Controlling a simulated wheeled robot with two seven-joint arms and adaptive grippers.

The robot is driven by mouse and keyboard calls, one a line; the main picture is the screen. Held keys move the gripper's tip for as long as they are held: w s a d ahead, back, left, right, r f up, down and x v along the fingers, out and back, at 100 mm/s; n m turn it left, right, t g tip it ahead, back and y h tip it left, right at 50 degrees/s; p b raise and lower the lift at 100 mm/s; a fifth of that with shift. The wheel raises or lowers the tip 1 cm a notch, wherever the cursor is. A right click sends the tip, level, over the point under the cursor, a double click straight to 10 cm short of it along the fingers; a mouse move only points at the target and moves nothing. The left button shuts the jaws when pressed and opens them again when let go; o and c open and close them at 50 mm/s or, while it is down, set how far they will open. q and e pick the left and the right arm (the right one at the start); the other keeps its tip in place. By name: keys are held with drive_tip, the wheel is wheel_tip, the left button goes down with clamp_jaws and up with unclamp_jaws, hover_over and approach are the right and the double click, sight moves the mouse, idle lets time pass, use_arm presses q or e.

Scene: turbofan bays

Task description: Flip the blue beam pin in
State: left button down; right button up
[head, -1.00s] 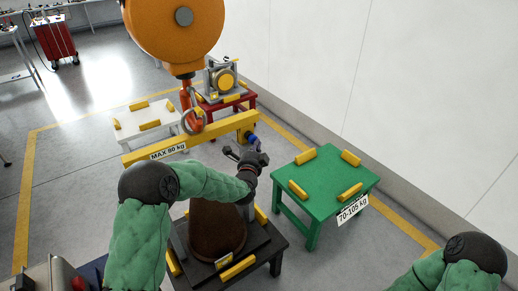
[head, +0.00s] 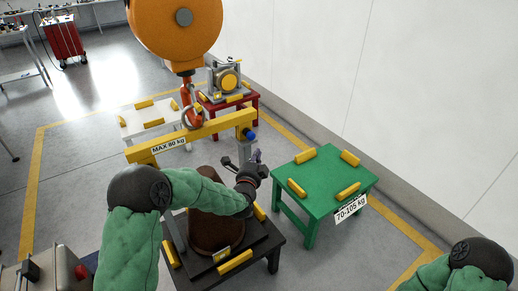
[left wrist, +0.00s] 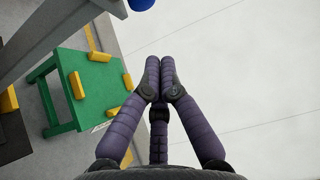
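The blue beam pin (head: 251,136) sticks out at the right end of the yellow lifting beam (head: 205,132), which hangs from the orange hoist. The pin also shows, cut off by the top edge, in the left wrist view (left wrist: 141,4). My left gripper (head: 256,157) is just below the pin in the head view, apart from it. In the left wrist view its purple fingers (left wrist: 160,78) come together at the tips, with nothing visible between them. My right gripper is out of view; only part of its arm shows at the lower right.
A brown cylinder (head: 215,225) stands on a black stand below the beam, close to my left arm. A green table (head: 322,183) with yellow blocks is to the right. White (head: 140,121) and red (head: 232,103) tables stand behind the beam.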

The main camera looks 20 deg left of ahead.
use_arm(q)
drive_tip(key=s, duration=0.3)
drive_tip(key=s+p, duration=0.1)
drive_tip(key=s, duration=0.1)
drive_tip(key=shift+s+d, duration=0.1)
drive_tip(key=shift+d, duration=0.25)
